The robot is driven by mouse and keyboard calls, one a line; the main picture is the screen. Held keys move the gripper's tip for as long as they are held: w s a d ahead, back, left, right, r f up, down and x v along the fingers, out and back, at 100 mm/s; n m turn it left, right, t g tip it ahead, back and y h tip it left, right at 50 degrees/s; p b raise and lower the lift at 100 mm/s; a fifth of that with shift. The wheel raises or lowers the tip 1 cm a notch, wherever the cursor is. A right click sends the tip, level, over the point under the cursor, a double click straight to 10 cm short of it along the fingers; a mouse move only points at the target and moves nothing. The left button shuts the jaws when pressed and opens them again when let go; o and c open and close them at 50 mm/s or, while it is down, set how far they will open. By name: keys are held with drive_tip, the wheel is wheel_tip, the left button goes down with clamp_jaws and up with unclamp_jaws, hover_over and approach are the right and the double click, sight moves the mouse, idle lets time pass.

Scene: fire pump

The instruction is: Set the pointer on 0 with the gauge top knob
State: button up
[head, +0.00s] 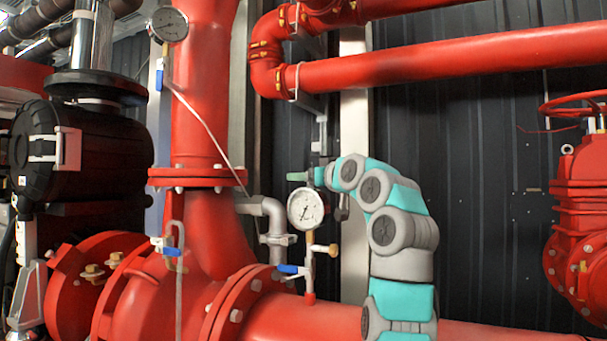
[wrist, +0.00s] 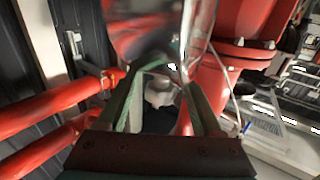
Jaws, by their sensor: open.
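The gauge (head: 305,208) has a round white face and stands on a brass stem above the large red pipe in the head view. A thin dark pointer shows on its face, seemingly toward the lower left; its exact reading is too small to tell. My gripper (head: 298,177) is just above the gauge's upper rim, with its green fingers reaching left. In the wrist view my gripper (wrist: 166,78) is open, with a finger on each side. A blurred whitish piece (wrist: 159,93) shows between the fingers; I cannot tell whether it is the top knob. The knob is not clear in the head view.
A blue-handled valve (head: 288,269) and a brass side fitting (head: 322,249) sit below the gauge. A grey pipe (head: 272,222) stands close on its left. A second gauge (head: 169,24) is high at left. Red pipes (head: 440,66) cross above my arm.

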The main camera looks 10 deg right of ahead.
drive_tip(key=shift+w+a, duration=0.2)
drive_tip(key=shift+w, duration=0.35)
clamp_jaws()
